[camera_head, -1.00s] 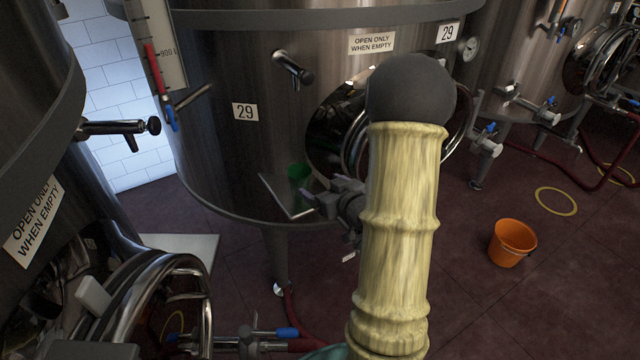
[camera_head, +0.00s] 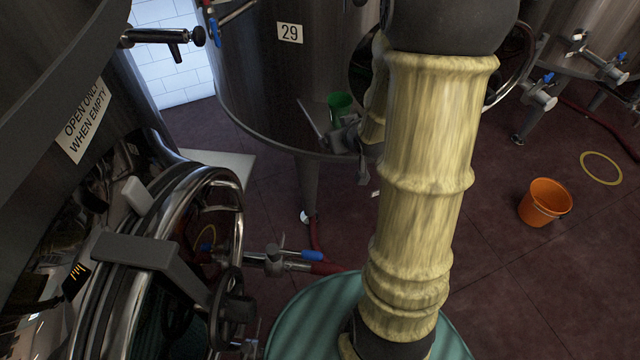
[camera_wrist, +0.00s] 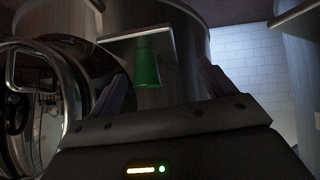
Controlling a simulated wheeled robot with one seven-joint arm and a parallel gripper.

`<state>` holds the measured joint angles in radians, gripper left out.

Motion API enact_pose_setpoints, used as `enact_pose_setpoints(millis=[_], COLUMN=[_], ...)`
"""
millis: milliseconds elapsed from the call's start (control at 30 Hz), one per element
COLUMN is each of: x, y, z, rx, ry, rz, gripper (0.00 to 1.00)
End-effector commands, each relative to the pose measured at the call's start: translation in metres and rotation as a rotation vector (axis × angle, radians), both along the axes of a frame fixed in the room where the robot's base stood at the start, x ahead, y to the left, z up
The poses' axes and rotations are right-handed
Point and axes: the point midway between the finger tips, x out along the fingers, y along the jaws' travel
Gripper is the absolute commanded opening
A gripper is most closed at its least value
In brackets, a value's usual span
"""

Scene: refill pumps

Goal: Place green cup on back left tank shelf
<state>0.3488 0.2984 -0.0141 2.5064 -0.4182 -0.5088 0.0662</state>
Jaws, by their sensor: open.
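The green cup (camera_head: 340,104) stands on the small metal shelf (camera_head: 311,124) on the front of the tank marked 29 (camera_head: 250,70). In the wrist view the picture is upside down. There the cup (camera_wrist: 147,66) shows against the shelf (camera_wrist: 135,38), with its wide end away from the plate. My gripper (camera_head: 346,136) is at the shelf's near side, partly hidden by my arm in the head view. In the wrist view its open fingers (camera_wrist: 163,92) spread to either side of the cup. I see no finger clearly touching the cup.
Another tank (camera_head: 60,60) with a round metal hatch (camera_head: 225,215) stands close on the left. A pale plate (camera_head: 226,172) juts out beside it. An orange bucket (camera_head: 544,202) and a yellow ring (camera_head: 601,168) are on the floor at right, with open floor around them.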

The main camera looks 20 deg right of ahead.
Motion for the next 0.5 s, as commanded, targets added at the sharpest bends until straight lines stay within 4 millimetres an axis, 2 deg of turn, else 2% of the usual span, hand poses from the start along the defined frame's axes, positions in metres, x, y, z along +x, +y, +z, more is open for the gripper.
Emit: enact_pose_setpoints(millis=[167,400,500], x=[-0.037,-0.106,-0.126], y=[0.04,0.097,0.111], z=[0.002,0.007,0.009], rx=[0.006,0.064,0.084], ry=[0.207,0.488,0.56], rz=[-0.025,-0.027,-0.02], gripper=[0.82,0.82,0.82])
